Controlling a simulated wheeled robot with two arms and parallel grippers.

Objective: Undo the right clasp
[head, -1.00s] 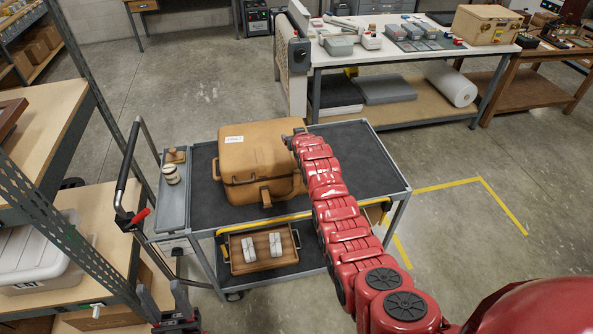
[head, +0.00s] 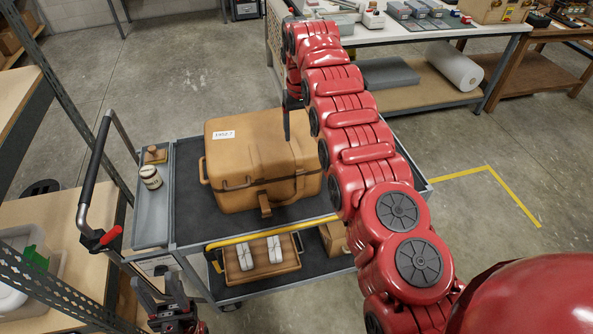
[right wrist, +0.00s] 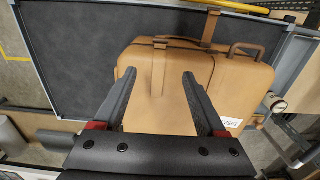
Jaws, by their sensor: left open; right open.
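A tan case (head: 250,165) with a white label stands closed on the cart's top. A brown strap with a clasp (head: 265,205) hangs on its front; the right part of the front is partly hidden by my right arm. In the right wrist view the case (right wrist: 150,100) fills the middle, with one strap (right wrist: 211,28) and a smaller brown fitting (right wrist: 160,43) at its far edge. My right gripper (right wrist: 159,78) is open and empty, pointing down over the lid; in the head view its dark finger (head: 287,120) shows above the case. My left gripper (head: 167,290) is open, low at the bottom left.
The grey cart (head: 185,215) has free dark top around the case. A side tray (head: 152,215) holds a small jar (head: 150,177). A wooden tray (head: 235,272) with white items sits on the lower shelf. A shelf rack (head: 60,110) stands at left, a workbench (head: 400,35) behind.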

